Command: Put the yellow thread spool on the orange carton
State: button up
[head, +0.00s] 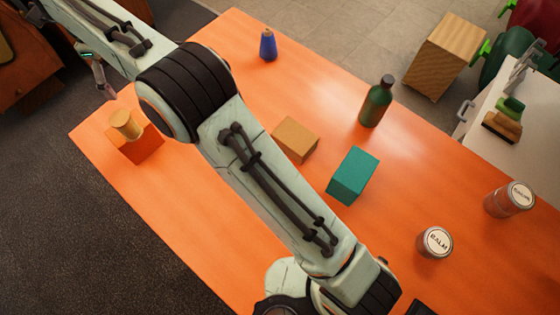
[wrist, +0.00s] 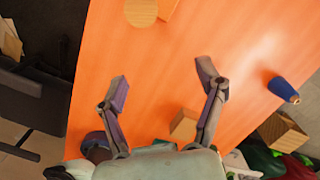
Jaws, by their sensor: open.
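The yellow thread spool (head: 125,122) stands upright on the orange carton (head: 146,149), at the left end of the table in the head view. In the wrist view, the spool (wrist: 140,12) shows as a round tan disc at the top edge, with part of the carton (wrist: 168,9) beside it, both cut off by the frame. My gripper (wrist: 162,72) is open, with nothing between its fingers, and is apart from the spool. In the head view, only part of the gripper (head: 101,80) shows, up and left of the spool; the rest is hidden or out of frame.
On the orange table (head: 310,75) stand a blue bottle (head: 268,45), a tan box (head: 296,139), a green bottle (head: 376,102), a teal box (head: 352,176) and two cans (head: 434,242). My arm crosses the middle of the head view. The table around the carton is clear.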

jog(key=s+d+r+n, duration=0.2)
jog(key=d+n, duration=0.2)
jog(key=d, duration=0.4)
jog(key=s+d+r+n+h, duration=0.1)
jog(key=s+d+r+n, duration=0.15)
jog(key=d, duration=0.65)
jog(key=s+d+r+n, duration=0.1)
jog(key=s+d+n, duration=0.25)
jog(key=d, duration=0.45)
jog(key=s+d+f+n, duration=0.3)
jog(key=s+d+n, duration=0.1)
jog(key=s, duration=0.4)
jog(key=s+d+f+n, duration=0.4)
jog(key=s+d+n, duration=0.1)
jog(key=s, duration=0.4)
jog(key=shift+n+g+y, duration=0.4)
jog(key=shift+n, duration=0.1)
jog(key=shift+o, duration=0.5)
jog(key=shift+w+d+f, duration=0.1)
